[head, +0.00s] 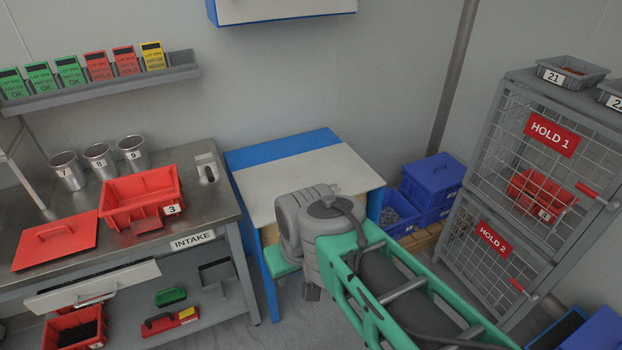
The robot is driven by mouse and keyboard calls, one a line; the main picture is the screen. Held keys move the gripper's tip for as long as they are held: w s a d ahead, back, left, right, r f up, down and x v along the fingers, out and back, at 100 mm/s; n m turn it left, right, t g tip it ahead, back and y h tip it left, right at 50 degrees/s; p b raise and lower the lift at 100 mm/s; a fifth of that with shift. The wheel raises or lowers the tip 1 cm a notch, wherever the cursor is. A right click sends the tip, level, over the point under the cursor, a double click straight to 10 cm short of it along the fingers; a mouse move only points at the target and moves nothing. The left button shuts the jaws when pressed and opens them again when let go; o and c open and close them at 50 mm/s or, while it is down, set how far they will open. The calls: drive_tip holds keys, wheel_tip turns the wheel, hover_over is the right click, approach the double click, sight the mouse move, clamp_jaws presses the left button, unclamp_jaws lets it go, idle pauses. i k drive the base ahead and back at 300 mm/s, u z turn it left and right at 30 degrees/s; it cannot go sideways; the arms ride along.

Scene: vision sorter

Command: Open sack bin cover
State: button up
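A blue stand-like bin with a pale cream top panel (300,182) stands at the centre against the back wall; this looks like the sack bin and its cover, though no label shows. The panel lies over the top, sloping slightly, with a blue strip (285,148) along its back. My green and grey arm reaches in from the lower right and hides the panel's front right part and much of the bin's front. My gripper is hidden behind my arm's grey end joints, so I cannot see its fingers or whether it touches the bin.
The steel intake bench (215,203) stands close on the left, with red tray 3 (140,215) and a red lid (55,243). Blue crates (432,178) and the mesh hold cage (490,245) stand on the right. A wall cabinet (283,10) hangs above.

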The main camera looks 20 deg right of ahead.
sight(337, 166)
drive_tip(key=u, duration=0.1)
drive_tip(key=i, duration=1.2)
drive_tip(key=z, duration=0.15)
